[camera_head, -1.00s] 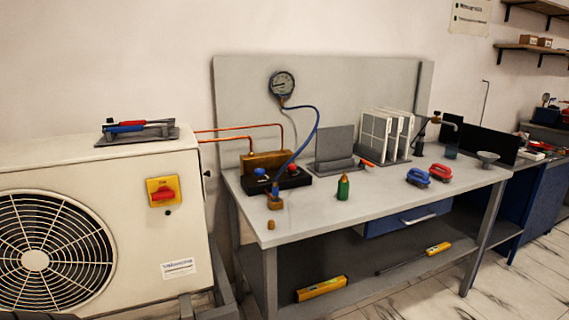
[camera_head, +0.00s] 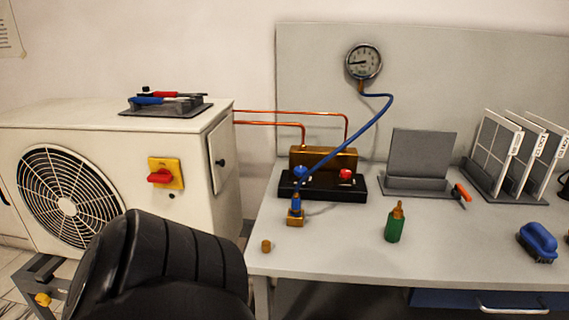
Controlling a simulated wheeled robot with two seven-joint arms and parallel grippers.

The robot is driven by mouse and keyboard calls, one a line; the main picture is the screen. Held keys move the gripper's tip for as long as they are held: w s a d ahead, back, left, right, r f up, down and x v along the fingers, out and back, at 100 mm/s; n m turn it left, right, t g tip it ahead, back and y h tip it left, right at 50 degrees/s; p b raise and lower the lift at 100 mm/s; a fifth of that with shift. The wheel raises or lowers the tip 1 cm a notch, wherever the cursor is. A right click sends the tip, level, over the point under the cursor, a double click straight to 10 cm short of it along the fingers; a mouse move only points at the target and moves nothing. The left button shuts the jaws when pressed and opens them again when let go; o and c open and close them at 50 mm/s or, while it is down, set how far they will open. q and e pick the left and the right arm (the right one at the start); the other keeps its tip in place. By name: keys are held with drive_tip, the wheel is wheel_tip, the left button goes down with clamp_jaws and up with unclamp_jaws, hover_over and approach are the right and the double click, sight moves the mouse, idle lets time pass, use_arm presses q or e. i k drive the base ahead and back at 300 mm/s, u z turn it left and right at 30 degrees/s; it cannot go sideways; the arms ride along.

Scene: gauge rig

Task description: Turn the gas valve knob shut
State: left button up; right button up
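The black valve block (camera_head: 322,189) with a brass body (camera_head: 323,160) behind it sits at the back left of the workbench. It carries a blue knob (camera_head: 301,174) on the left and a red knob (camera_head: 346,175) on the right. I cannot tell from the picture which knob is the gas valve, or whether either is open or shut. A blue hose (camera_head: 368,132) runs from the round gauge (camera_head: 364,62) on the back panel down past the blue knob to a brass fitting (camera_head: 296,217) on the bench. Neither of my grippers is in view.
A green bottle (camera_head: 394,223), a small brass cap (camera_head: 266,246) and a blue brush (camera_head: 538,242) stand on the bench (camera_head: 335,252). The outdoor unit (camera_head: 120,140) with a red switch (camera_head: 160,176) is at left. A black part of my arm covers the lower left.

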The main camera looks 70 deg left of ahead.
sight(300, 171)
drive_tip(key=u, duration=2.45)
